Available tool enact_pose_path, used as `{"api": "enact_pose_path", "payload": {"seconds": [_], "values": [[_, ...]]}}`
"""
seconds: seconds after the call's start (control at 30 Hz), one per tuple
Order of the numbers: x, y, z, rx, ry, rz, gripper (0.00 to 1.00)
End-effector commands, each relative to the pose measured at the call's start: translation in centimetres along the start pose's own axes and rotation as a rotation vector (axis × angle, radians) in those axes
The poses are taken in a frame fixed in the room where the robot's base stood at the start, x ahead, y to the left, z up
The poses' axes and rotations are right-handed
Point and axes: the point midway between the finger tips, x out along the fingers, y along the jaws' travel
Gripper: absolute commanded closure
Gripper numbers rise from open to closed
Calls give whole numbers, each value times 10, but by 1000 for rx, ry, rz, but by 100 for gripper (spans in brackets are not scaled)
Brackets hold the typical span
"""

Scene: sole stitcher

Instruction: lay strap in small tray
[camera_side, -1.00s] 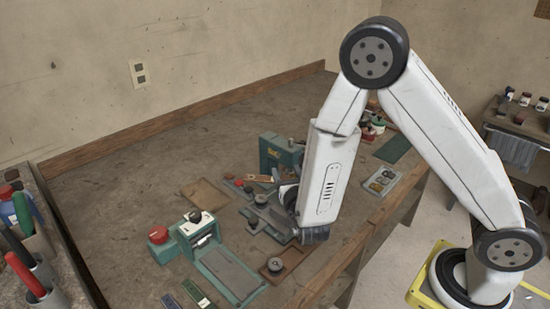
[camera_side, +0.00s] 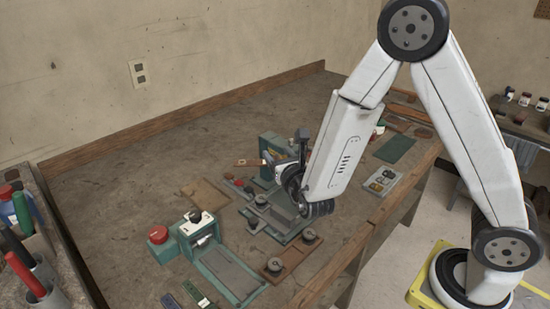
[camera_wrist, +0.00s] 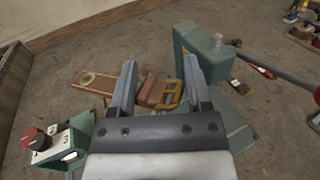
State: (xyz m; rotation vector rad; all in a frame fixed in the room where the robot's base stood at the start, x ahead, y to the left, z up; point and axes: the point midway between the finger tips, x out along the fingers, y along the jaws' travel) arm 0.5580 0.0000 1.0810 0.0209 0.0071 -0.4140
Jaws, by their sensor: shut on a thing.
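My gripper (camera_wrist: 160,85) is raised over the bench and its jaws close on the brown strap (camera_wrist: 151,92), which shows between the fingers with a yellow buckle-like part. In the side view the strap (camera_side: 247,162) sticks out to the left of the gripper (camera_side: 272,163), above the bench. A flat tan wooden piece (camera_side: 204,195), perhaps the small tray, lies on the bench below and left of it. The wrist view shows a tan piece with a pale ring (camera_wrist: 92,82) left of the fingers; I cannot tell whether it is the same piece.
A green machine (camera_side: 270,147) stands close behind my gripper, also in the wrist view (camera_wrist: 203,55). A green stitcher-like unit (camera_side: 228,272) with a red knob (camera_side: 158,235) stands at front left. A metal fixture (camera_side: 275,220) lies below my arm. The bench's back left is clear.

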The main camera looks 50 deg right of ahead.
Motion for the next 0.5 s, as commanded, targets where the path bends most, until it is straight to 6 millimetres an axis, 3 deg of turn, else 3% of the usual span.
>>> {"api": "enact_pose_path", "payload": {"seconds": [0.2, 0.5], "values": [[4, 2, 34, -2, -6, 61, 100], [5, 2, 57, -17, -10, 109, 100]]}}
